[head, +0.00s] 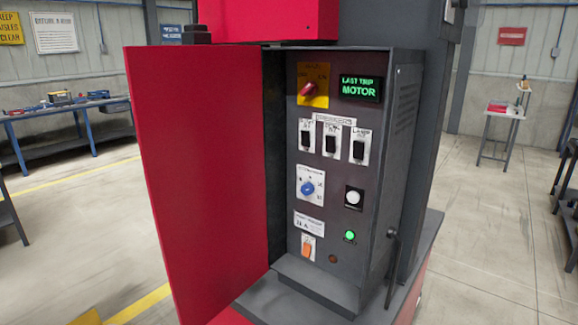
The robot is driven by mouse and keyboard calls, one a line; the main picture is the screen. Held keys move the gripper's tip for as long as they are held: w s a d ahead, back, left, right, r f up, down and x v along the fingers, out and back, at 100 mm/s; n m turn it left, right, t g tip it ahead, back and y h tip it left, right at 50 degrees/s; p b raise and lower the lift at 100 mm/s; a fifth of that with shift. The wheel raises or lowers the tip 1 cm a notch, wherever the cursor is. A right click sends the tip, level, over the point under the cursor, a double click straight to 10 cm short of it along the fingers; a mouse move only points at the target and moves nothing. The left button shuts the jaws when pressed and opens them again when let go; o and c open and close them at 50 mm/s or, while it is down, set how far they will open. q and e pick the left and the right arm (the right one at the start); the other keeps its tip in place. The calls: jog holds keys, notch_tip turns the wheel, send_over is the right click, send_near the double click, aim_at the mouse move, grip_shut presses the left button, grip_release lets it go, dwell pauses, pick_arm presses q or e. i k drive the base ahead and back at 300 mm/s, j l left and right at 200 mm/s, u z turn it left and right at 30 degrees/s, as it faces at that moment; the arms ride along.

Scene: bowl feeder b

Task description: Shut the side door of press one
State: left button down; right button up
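The side door (200,180) of the press is a large flat red panel in the head view. It stands wide open, swung out to the left of the dark grey cabinet (400,150). Its right edge is by the dark left side of the cabinet opening. The open cabinet shows a control panel (332,235) with a red knob on a yellow plate, a lit green display reading "LAST TRIP MOTOR", several black switches, a blue knob, a white button, a green lamp and an orange switch. Neither of my grippers is in view.
A dark lever (392,262) stands at the cabinet's lower right. A grey ledge (300,298) juts out below the panel. A blue workbench (70,108) is at the far left, a small table (502,115) at the back right. The floor on both sides is mostly clear.

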aim_at(197, 110)
jog(key=i+j+z, duration=0.2)
jog(key=z, duration=0.25)
jog(key=i+j+z, duration=0.1)
jog(key=j+z, duration=1.25)
jog(key=j, duration=0.85)
jog(key=k+j+z, duration=0.1)
jog(key=j, duration=0.7)
